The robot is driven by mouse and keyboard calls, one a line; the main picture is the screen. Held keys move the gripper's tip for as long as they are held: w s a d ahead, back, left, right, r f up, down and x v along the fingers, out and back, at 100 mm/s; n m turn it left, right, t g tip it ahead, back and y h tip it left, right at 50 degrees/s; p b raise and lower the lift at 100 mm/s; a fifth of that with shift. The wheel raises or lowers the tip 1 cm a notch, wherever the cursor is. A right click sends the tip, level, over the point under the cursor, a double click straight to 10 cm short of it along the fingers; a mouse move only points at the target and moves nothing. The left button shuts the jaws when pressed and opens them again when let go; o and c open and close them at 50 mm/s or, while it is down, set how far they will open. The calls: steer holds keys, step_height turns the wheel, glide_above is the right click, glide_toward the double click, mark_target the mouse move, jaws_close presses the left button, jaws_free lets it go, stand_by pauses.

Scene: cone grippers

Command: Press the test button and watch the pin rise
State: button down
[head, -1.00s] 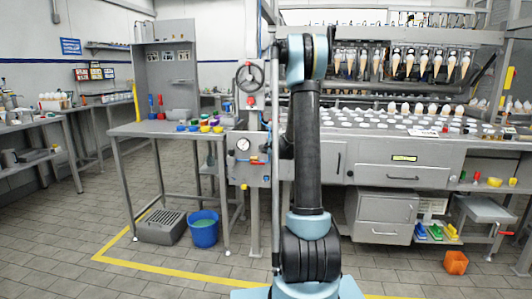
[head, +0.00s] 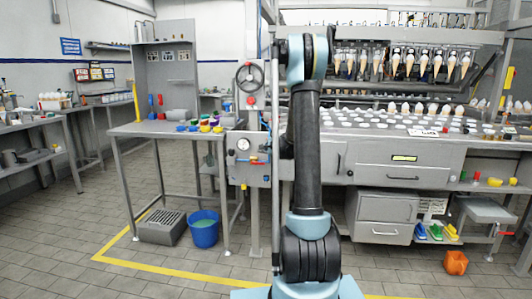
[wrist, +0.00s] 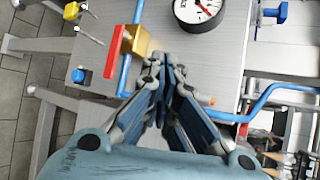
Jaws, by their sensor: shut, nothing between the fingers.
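My gripper (wrist: 160,62) is shut and empty in the wrist view, over a grey panel with a gauge. In the head view my own arm hides it. The grey control panel (head: 240,172) stands left of my arm in the head view. It carries a round white gauge (head: 243,144), also in the wrist view (wrist: 200,8), and a red-handled valve (wrist: 113,52) with a yellow block. A round red knob (head: 251,101) sits on the box above, below a handwheel (head: 250,75). I cannot tell which part is the test button, and I make out no pin.
A blue pipe (wrist: 265,100) crosses the panel near my fingers. A grey table (head: 150,129) with coloured bowls stands left, a blue bucket (head: 204,229) below it. The cone machine (head: 410,150) fills the right. The tiled floor at front left is clear.

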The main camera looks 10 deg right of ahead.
steer(key=shift+w, duration=0.15)
steer(key=shift+w+d+r, duration=0.1)
steer(key=shift+w+d, duration=0.05)
steer(key=shift+w, duration=0.1)
steer(key=shift+w+d, duration=0.15)
steer(key=shift+w, duration=0.3)
stand_by(1.2)
steer(key=shift+s, duration=0.1)
stand_by(1.5)
steer(key=shift+s+a, duration=0.3)
steer(key=shift+s, duration=0.45)
steer(key=shift+s, duration=0.1)
steer(key=shift+s+a, duration=0.25)
steer(key=shift+s, duration=0.5)
steer(key=shift+s+a, duration=0.3)
steer(key=shift+s, duration=0.5)
steer(key=shift+s+a, duration=0.25)
steer(key=shift+s, duration=0.5)
